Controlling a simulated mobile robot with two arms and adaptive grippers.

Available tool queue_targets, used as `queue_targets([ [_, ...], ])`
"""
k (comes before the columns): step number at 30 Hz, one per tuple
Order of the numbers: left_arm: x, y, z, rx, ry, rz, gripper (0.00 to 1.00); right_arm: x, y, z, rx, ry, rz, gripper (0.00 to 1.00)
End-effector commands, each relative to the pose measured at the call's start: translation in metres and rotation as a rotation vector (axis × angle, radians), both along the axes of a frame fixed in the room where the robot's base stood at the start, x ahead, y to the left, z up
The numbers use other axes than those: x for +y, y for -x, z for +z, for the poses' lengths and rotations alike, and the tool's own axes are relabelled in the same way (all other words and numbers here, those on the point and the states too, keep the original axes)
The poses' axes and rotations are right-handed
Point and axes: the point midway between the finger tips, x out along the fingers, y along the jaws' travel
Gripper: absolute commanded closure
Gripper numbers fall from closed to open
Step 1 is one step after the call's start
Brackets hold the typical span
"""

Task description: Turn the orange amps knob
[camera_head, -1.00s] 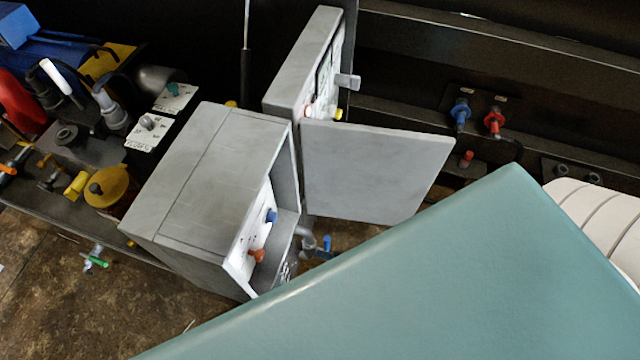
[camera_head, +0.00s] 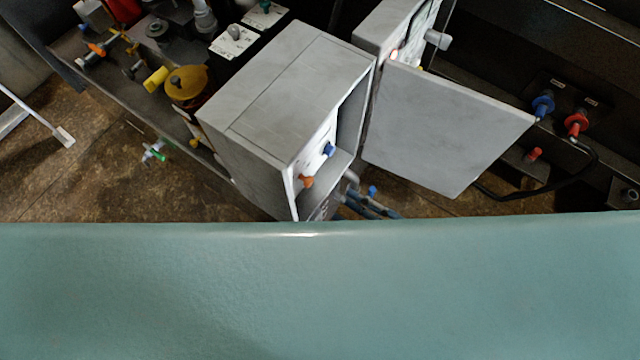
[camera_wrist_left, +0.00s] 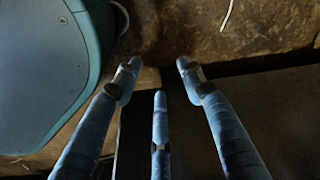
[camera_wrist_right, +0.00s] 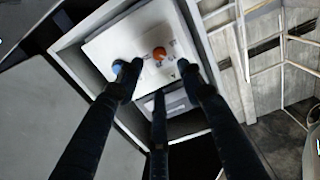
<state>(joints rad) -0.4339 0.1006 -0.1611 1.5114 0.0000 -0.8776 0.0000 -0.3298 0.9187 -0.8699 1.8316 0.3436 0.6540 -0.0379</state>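The orange knob (camera_head: 305,181) is on the white panel inside the open grey box, below a blue knob (camera_head: 328,150). The right wrist view shows the orange knob (camera_wrist_right: 159,53) just past my right gripper (camera_wrist_right: 160,68), whose fingers are spread and empty. The blue knob (camera_wrist_right: 117,67) is beside the left finger there. In the head view my right gripper (camera_head: 352,203) shows only partly, by the box's lower opening. My left gripper (camera_wrist_left: 157,78) is open and empty over the floor in the left wrist view, out of the head view.
Blue (camera_head: 543,105) and red (camera_head: 577,124) connectors are farther right. A yellow round part (camera_head: 187,83) and other equipment stand at left. Brown floor (camera_head: 90,170) is open at lower left.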

Motion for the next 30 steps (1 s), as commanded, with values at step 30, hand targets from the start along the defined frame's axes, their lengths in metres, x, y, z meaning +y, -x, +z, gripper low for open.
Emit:
queue_targets([
  [30, -0.003, -0.014, 0.024, -0.022, 0.005, 0.003, 0.60, 0.076, -0.055, 0.000, 0.005, -0.005, -0.001, 0.80],
])
